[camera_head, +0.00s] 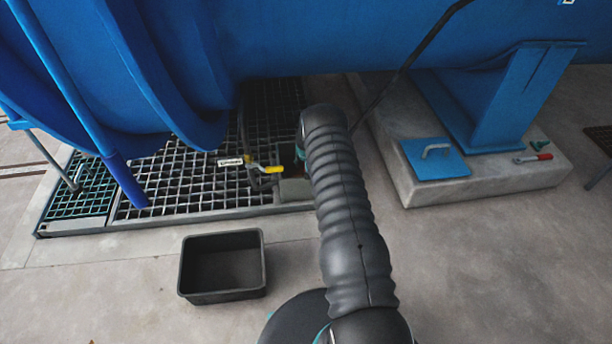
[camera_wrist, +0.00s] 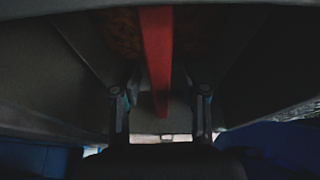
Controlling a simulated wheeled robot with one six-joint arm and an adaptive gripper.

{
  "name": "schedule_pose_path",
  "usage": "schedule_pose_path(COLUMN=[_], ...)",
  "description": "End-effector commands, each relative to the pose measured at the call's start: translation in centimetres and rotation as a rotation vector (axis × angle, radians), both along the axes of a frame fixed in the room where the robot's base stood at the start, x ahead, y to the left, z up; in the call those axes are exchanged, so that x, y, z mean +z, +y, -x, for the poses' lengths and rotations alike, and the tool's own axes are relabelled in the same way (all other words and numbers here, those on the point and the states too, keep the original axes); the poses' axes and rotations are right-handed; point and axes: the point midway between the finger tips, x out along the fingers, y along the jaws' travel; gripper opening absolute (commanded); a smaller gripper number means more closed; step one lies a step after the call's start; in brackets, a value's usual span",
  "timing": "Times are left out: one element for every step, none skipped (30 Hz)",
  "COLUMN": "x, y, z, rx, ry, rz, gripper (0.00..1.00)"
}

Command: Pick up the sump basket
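In the wrist view a red bar (camera_wrist: 157,55), which looks like the sump basket's handle, runs down the middle inside a dark, walled space. A dull reddish surface shows behind its top; the rest of the basket is too dark to make out. My gripper (camera_wrist: 161,112) has its two fingers apart, one on each side of the bar's lower end, with gaps showing between. I cannot tell how deep the bar lies between them. In the head view my arm hides the gripper and most of the sump opening (camera_head: 294,190) at the grating's right end.
A floor grating (camera_head: 180,182) lies under the big blue vessel (camera_head: 320,35). A yellow-handled valve (camera_head: 264,169) stands left of my arm. An empty black bin (camera_head: 222,268) sits on clear floor in front.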

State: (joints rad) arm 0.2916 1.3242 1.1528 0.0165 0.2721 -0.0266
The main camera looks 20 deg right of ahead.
Motion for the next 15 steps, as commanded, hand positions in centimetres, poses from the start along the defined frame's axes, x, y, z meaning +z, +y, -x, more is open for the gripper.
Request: schedule_pose_path(x=[0.01, 0.01, 0.00, 0.00, 0.00, 0.00, 0.00, 0.00, 0.00, 0.00, 0.00, 0.10, 0.10, 0.10, 0.09], y=[0.00, 0.00, 0.00, 0.00, 0.00, 0.00, -0.01, -0.01, -0.01, -0.01, -0.01, -0.04, -0.04, -0.04, -0.04], z=[-0.01, -0.01, -0.01, -0.01, -0.01, -0.01, 0.00, 0.00, -0.01, 0.00, 0.00, -0.07, -0.07, -0.07, -0.06], rx=[0.000, 0.000, 0.000, 0.000, 0.000, 0.000, 0.000, 0.000, 0.000, 0.000, 0.000, 0.000, 0.000, 0.000, 0.000], ry=[0.000, 0.000, 0.000, 0.000, 0.000, 0.000, 0.000, 0.000, 0.000, 0.000, 0.000, -0.002, -0.002, -0.002, -0.002], rz=[0.000, 0.000, 0.000, 0.000, 0.000, 0.000, 0.000, 0.000, 0.000, 0.000, 0.000, 0.001, 0.001, 0.001, 0.001], gripper=[0.26, 0.18, 0.08, 0.01, 0.00, 0.00, 0.00, 0.00, 0.00, 0.00, 0.00, 0.00, 0.00, 0.00, 0.00])
